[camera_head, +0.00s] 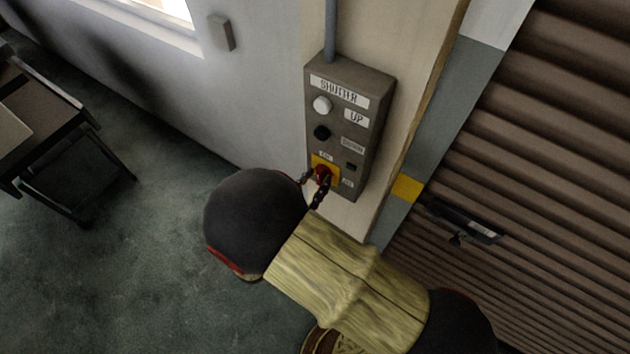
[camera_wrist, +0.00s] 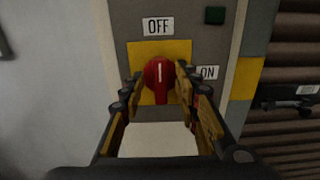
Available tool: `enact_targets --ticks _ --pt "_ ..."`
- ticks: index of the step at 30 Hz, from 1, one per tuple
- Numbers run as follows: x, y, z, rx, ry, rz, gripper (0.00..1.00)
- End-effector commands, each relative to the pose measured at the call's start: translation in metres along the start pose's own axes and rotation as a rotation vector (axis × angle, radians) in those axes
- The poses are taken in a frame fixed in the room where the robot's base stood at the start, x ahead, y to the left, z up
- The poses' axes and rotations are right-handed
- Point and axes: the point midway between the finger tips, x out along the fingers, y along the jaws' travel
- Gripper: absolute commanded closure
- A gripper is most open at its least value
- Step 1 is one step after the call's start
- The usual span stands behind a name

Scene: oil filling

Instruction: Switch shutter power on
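The red rotary power switch (camera_wrist: 158,82) sits on a yellow plate (camera_wrist: 184,49) on the shutter control box (camera_head: 374,93). Its white mark stands upright, towards the OFF label (camera_wrist: 158,26). The ON label (camera_wrist: 208,73) is to the right of the switch. My gripper (camera_wrist: 160,80) faces the switch, with one finger on each side of it. The fingers are apart, with their tips close to the knob. I cannot tell whether they touch it. In the head view, my gripper (camera_head: 313,187) partly hides the switch (camera_head: 323,173).
A white button (camera_head: 322,104) beside UP and a black button (camera_head: 321,132) are above the switch. A brown roller shutter (camera_head: 540,130) is at the right, with a dark handle (camera_head: 465,221). A dark cart (camera_head: 55,130) stands at the left on open floor.

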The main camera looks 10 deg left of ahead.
Motion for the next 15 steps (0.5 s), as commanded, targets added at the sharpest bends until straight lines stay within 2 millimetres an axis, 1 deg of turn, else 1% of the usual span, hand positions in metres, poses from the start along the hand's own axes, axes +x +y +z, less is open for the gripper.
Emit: enact_targets --ticks 2,15 --pt "-0.0001 0.0 0.0 0.0 0.0 0.0 0.69" --pt "-0.0003 0.0 0.0001 0.0 0.0 0.0 0.94"
